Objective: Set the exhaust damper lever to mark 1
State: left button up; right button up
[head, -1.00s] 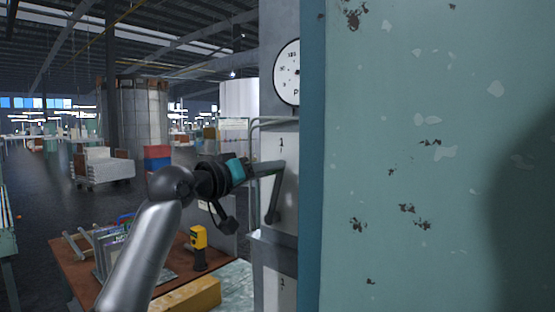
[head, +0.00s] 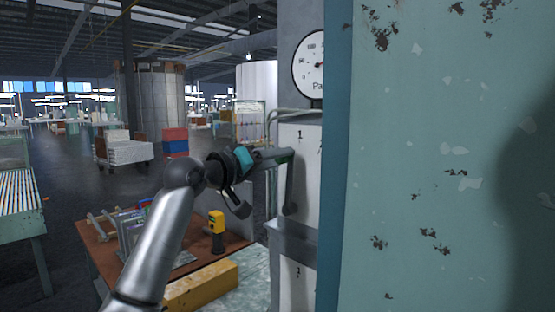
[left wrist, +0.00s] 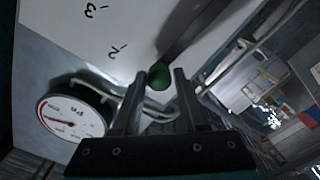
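The exhaust damper lever (head: 290,188) is a dark bar on a pale plate (head: 312,180) in the head view, standing about upright. A mark 1 (head: 299,135) shows above it. My left gripper (head: 288,155) is at the lever's top end. In the left wrist view the lever's green knob (left wrist: 160,77) sits between the two fingertips (left wrist: 161,84), which look closed on it. The dark lever bar (left wrist: 203,28) runs off to the upper right there. Marks 2 (left wrist: 118,50) and 3 (left wrist: 90,11) are on the plate. My right gripper is out of view.
A round gauge (head: 311,64) is above the plate; a grey ledge (head: 292,236) juts out below. A large chipped teal panel (head: 440,120) fills the right.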

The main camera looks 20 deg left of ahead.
pick_arm(q)
jog(key=o, duration=0.3)
jog(key=b+v, duration=0.4)
jog(key=v, duration=1.1)
jog(key=shift+s, duration=0.1)
